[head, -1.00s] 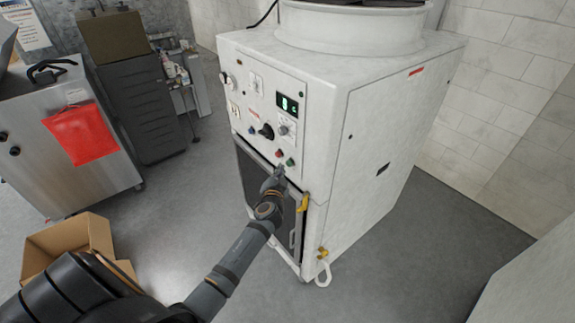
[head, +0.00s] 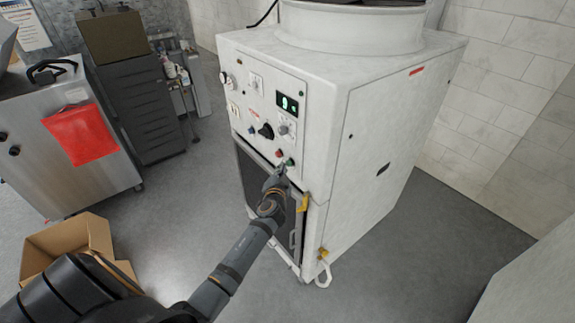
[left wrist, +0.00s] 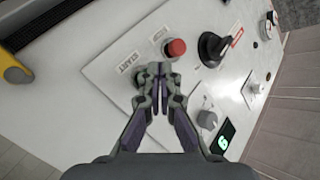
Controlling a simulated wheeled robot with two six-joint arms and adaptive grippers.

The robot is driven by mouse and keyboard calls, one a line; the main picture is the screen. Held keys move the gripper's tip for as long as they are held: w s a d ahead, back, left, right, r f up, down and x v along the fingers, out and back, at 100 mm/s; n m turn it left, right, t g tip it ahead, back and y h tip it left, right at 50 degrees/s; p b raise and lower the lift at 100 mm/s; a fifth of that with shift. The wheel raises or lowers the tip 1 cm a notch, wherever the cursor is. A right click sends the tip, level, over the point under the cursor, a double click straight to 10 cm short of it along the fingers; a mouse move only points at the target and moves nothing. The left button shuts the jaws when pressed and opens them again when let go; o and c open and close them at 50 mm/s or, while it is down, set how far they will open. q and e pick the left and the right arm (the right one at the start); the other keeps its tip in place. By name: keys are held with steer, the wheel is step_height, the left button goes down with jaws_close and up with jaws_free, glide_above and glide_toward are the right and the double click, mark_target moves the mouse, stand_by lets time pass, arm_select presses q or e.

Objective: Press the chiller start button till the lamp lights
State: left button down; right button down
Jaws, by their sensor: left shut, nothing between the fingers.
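The white chiller (head: 375,145) stands in the middle of the head view. Its front panel carries a red button (head: 279,153) and a green button (head: 290,161) side by side near the bottom. My left gripper (head: 285,167) is shut and empty, its tips close to the green button. In the left wrist view the gripper (left wrist: 158,69) is between the START label (left wrist: 125,62) and the red button (left wrist: 175,47). I see no clearly lit lamp. My right gripper is not in view.
The panel also has a black rotary knob (head: 266,131), a grey dial (head: 284,128) and a lit green display (head: 288,104). A yellow handle (head: 303,203) sits below, right of my gripper. A cardboard box (head: 70,245) and a steel cabinet (head: 65,165) stand left.

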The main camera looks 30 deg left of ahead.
arm_select(q)
steer(key=shift+w+d, duration=0.15)
steer(key=shift+w, duration=0.3)
stand_by(0.4)
steer(key=shift+s, duration=0.1)
steer(key=shift+s+a, duration=0.35)
steer(key=shift+s, duration=0.4)
steer(key=shift+s+a, duration=0.3)
steer(key=shift+s, duration=0.45)
steer(key=shift+s+a, duration=0.35)
steer(key=shift+s, duration=0.45)
steer(key=shift+s+a, duration=0.3)
steer(key=shift+s, duration=0.45)
